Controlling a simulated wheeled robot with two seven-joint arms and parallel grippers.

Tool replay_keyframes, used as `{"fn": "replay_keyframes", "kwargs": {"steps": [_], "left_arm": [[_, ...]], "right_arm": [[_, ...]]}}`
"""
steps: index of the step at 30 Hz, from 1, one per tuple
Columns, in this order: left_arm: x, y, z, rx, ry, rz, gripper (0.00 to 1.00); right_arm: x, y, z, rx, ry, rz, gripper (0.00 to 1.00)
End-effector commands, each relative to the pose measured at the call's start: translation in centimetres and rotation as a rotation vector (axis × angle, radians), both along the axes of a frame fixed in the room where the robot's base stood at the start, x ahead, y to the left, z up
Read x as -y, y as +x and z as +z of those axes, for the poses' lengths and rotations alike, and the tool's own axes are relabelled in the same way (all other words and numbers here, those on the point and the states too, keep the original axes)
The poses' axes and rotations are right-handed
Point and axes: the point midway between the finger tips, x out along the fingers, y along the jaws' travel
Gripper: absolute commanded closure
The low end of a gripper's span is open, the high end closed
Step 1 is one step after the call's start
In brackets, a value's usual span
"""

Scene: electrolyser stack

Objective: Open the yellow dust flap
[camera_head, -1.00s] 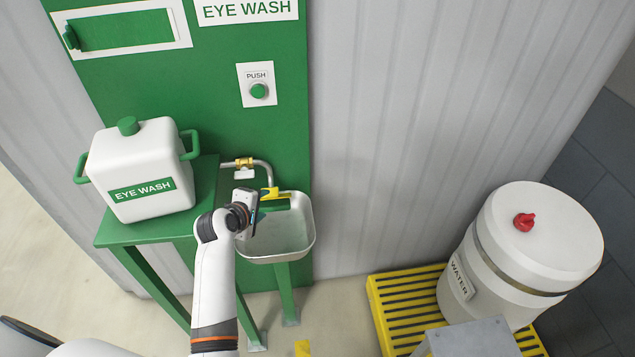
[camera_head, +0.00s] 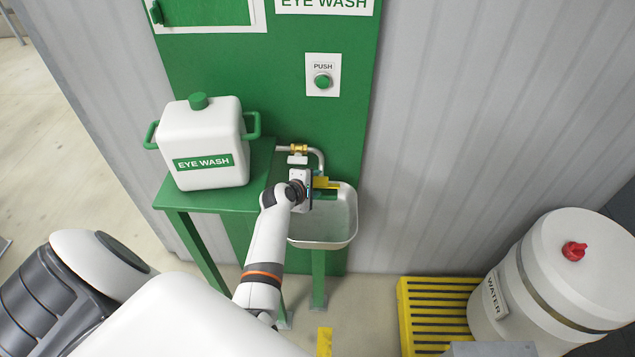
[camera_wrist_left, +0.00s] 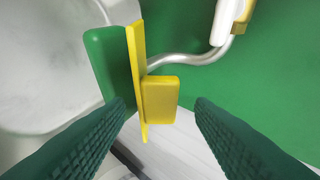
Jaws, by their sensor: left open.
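The yellow dust flap (camera_head: 326,183) is at the basin's bowl in the head view, partly hidden by my left gripper (camera_head: 309,187). In the left wrist view the flap (camera_wrist_left: 137,70) is a thin yellow plate seen nearly edge-on, against a green block (camera_wrist_left: 107,62). A yellow tab (camera_wrist_left: 160,98) sticks out from the plate. My left gripper (camera_wrist_left: 160,106) is open, with its green ridged fingers on either side of the tab in the picture. I see a gap on both sides; contact does not show. My right gripper is not in view.
The steel basin (camera_head: 335,225) stands against the green panel (camera_head: 345,120), below a curved pipe (camera_head: 318,155). A white eye wash canister (camera_head: 205,150) sits on a green table (camera_head: 262,165) to the left. A water drum (camera_head: 555,270) and yellow grating (camera_head: 435,310) are at right.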

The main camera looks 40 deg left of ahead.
Motion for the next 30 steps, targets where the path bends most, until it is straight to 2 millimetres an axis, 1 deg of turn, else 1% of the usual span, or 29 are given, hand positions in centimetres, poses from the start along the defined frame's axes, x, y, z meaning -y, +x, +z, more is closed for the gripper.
{"fn": "replay_keyframes", "kwargs": {"steps": [1,6,16,17,21,24,30], "left_arm": [[0.0,0.5,-0.3,0.000,0.000,-0.001,0.51],[-0.1,1.4,-0.8,0.000,0.001,-0.001,0.51],[-0.1,1.6,-1.0,0.000,0.001,-0.001,0.51],[-0.1,1.6,-1.0,0.000,0.001,-0.001,0.54],[-0.1,1.6,-1.0,0.000,0.001,-0.001,0.77],[-0.1,1.6,-1.0,0.000,0.001,-0.001,0.91],[-0.2,1.7,-0.7,-0.012,-0.006,-0.001,0.91]], "right_arm": [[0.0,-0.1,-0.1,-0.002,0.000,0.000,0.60],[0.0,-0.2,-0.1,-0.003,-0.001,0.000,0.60],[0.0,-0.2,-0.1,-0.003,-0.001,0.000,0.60],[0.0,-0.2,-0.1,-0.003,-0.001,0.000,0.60],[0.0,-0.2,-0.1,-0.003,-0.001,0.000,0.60],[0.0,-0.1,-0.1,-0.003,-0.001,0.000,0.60],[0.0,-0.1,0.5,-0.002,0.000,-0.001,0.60]]}}
